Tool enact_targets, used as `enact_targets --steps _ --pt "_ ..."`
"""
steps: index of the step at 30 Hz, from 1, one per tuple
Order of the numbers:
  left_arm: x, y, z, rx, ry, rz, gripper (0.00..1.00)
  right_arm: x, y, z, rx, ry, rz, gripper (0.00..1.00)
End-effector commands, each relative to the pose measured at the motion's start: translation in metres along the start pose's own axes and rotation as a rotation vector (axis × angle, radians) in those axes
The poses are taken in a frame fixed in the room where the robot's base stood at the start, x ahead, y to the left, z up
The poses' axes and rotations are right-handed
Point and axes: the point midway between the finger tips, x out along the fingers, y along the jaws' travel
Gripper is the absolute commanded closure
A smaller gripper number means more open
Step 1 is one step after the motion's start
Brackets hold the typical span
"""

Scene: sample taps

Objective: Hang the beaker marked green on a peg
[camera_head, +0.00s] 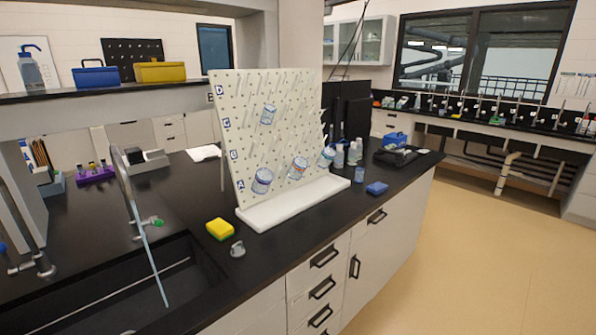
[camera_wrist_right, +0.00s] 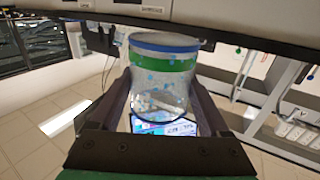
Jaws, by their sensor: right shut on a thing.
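The beaker marked green (camera_wrist_right: 163,88) is clear, with a green band, a blue rim and blue specks or drops on its wall. It fills the middle of the right wrist view. My right gripper (camera_wrist_right: 155,62) is shut on it, a finger on each side. Neither gripper shows in the head view. The white pegboard (camera_head: 228,112) stands on the black bench in the head view, with rows lettered A to D. Beakers hang on it: one upper (camera_head: 268,114), one lower left (camera_head: 262,181), one lower middle (camera_head: 298,168). Many other pegs are bare.
A white drip tray (camera_head: 262,216) runs along the board's foot. A yellow sponge (camera_head: 220,229) and a small grey object (camera_head: 237,249) lie in front. A sink with a tap (camera_head: 130,190) is at left.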

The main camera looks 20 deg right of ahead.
Motion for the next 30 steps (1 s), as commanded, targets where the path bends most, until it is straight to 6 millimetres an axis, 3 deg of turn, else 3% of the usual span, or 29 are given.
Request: enact_targets --steps 25,30 --pt "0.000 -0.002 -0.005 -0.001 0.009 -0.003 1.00 0.000 0.000 0.000 0.000 0.000 0.000 0.74" --pt "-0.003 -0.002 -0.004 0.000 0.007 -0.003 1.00 0.012 0.003 -0.007 -0.003 0.007 -0.026 0.74"
